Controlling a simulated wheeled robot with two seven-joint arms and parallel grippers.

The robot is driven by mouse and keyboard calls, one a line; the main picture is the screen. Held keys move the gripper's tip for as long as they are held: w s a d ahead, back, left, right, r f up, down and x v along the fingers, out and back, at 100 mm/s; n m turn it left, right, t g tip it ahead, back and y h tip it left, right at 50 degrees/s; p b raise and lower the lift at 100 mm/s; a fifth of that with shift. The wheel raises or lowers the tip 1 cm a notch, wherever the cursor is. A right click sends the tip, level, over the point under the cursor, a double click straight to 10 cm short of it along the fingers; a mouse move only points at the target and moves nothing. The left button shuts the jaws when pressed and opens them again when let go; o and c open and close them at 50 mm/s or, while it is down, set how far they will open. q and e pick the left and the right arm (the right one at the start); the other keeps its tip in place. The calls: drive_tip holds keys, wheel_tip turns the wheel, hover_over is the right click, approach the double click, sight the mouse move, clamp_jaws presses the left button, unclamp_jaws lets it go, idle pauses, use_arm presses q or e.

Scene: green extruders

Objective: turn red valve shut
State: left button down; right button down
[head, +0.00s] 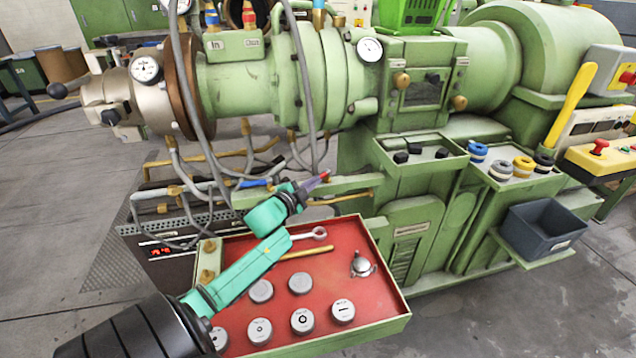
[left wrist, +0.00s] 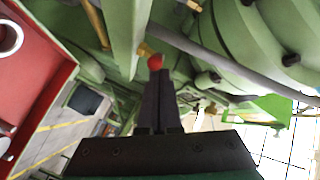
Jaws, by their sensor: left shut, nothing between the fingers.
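A small red valve knob (head: 326,175) sits beside the green rail below the extruder barrel. It shows just past my fingertips in the left wrist view (left wrist: 155,62), with a brass fitting next to it. My left gripper (head: 314,184) is shut and empty, its dark fingers pointing at the red knob. In the left wrist view the fingertips (left wrist: 158,74) overlap the lower edge of the knob; I cannot tell whether they touch it. The base of the valve is mostly hidden. My right gripper is not in view.
A red tray (head: 365,310) with several round weights, a wrench and a metal piece lies under my left arm. Grey hoses (head: 300,80) hang close to the gripper. A green rail (head: 350,184) runs beside it. A dark bin (head: 545,230) stands at the right.

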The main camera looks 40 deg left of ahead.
use_arm(q)
drive_tip(key=m+h, duration=0.1)
drive_tip(key=a+m+h+p, duration=0.1)
drive_tip(key=h, duration=0.1)
drive_tip(key=shift+s+a, duration=0.1)
drive_tip(key=shift+a, duration=0.35)
drive_tip(key=shift+w+a, duration=0.2)
drive_tip(key=shift+a, duration=0.75)
drive_tip(key=shift+a+r, duration=0.1)
drive_tip(key=shift+r, duration=0.05)
